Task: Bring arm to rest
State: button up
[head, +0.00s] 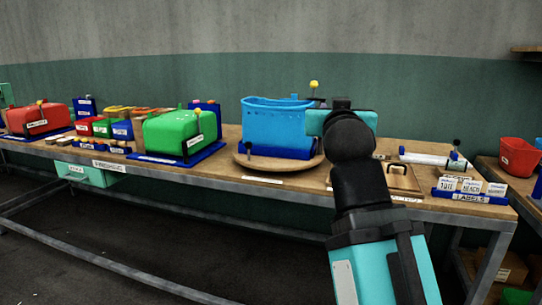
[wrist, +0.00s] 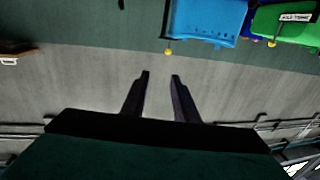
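My arm (head: 360,190), teal and black, rises from the bottom right of the head view in front of the long workbench (head: 230,185). Its upper end overlaps the blue bin's right side in the picture. In the wrist view my gripper (wrist: 161,77) shows two dark fingers standing apart with nothing between them. The fingers are seen against the grey wall. In the head view the fingers are hidden behind the arm's own links.
A blue bin (head: 278,122) stands on a round wooden board (head: 250,160). Left of it are a green press cover (head: 175,133) and a red one (head: 35,118). A labels rack (head: 468,197) is at the bench's right end. A red bin (head: 518,157) stands further right.

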jog(key=w+d+f+g+p, duration=0.15)
jog(key=w+f+p, duration=0.3)
jog(key=f, duration=0.65)
jog(key=w+d+f+g+p, duration=0.1)
jog(key=w+f+g+p, duration=0.2)
jog(key=w+f, duration=0.55)
jog(key=s+d+f+g+p, duration=0.1)
jog(key=s+f+g+p, duration=0.25)
jog(key=f, duration=1.05)
jog(key=s+d+f+g+p, duration=0.1)
jog(key=s+f+g+p, duration=0.2)
jog(key=f, duration=1.2)
jog(key=s+d+f+g+p, duration=0.1)
jog(key=s+f+g+p, duration=0.4)
jog(key=s+f, duration=1.4)
jog(key=s+a+f+g+y, duration=0.1)
jog(key=s+f+g, duration=0.2)
jog(key=s, duration=0.8)
jog(key=s+a+f+n+g+y, duration=0.1)
jog(key=s+f+g, duration=0.3)
jog(key=s, duration=0.7)
notch_tip(320, 180, down, 3)
jog(key=shift+s+a+r+n+y+p, duration=0.2)
jog(key=shift+s+a+n+y+p, duration=0.1)
jog(key=shift+a+p, duration=0.1)
